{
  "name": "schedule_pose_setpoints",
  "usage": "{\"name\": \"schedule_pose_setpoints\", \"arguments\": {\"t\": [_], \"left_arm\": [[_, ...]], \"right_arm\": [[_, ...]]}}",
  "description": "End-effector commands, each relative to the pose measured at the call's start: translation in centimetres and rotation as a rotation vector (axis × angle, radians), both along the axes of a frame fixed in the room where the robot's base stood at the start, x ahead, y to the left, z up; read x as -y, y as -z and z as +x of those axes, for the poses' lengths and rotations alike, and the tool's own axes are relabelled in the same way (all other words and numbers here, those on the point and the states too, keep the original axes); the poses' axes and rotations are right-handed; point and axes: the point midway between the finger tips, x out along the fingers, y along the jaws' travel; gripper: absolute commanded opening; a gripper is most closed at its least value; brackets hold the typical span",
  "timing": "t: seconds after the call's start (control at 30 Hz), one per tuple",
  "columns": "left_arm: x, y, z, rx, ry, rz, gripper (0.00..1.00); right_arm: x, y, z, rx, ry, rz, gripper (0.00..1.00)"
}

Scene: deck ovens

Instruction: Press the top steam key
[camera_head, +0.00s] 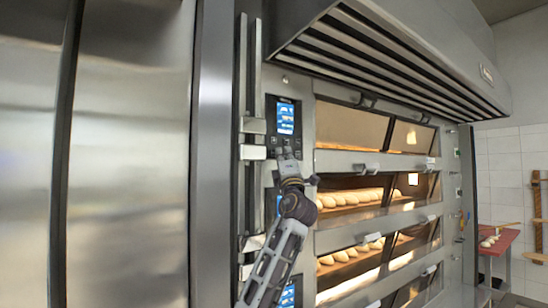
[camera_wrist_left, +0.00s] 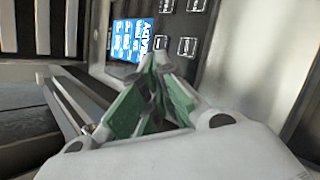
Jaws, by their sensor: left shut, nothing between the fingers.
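The top control panel (camera_head: 285,122) is a dark upright plate with a lit blue screen (camera_head: 286,117) and small keys below it, left of the top oven deck. In the left wrist view the screen (camera_wrist_left: 132,40) sits beside several square, white-outlined keys (camera_wrist_left: 187,46). I cannot tell which key is the steam key. My left gripper (camera_head: 286,153) is shut and empty, at the panel's lower end just below the screen. In the wrist view its closed green-sided fingertips (camera_wrist_left: 155,58) overlap the key area's near edge. Whether they touch a key is unclear. My right gripper is out of view.
A vertical metal handle bar (camera_head: 247,130) stands left of the panel. Glass deck doors (camera_head: 352,128) with bread behind the lower ones lie to the right. A slatted hood (camera_head: 375,50) juts out above. A red table (camera_head: 497,240) stands far right.

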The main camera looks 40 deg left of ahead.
Motion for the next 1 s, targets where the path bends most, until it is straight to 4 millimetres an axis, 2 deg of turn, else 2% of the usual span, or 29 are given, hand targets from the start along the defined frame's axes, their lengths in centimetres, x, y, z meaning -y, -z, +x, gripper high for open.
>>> {"name": "schedule_pose_setpoints", "arguments": {"t": [0.43,1.0], "left_arm": [[0.3,0.0,-0.1,0.002,0.001,0.000,0.00],[3.4,0.1,-1.4,0.002,0.003,0.000,0.00]], "right_arm": [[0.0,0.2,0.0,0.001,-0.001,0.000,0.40],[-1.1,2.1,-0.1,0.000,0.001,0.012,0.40]]}}
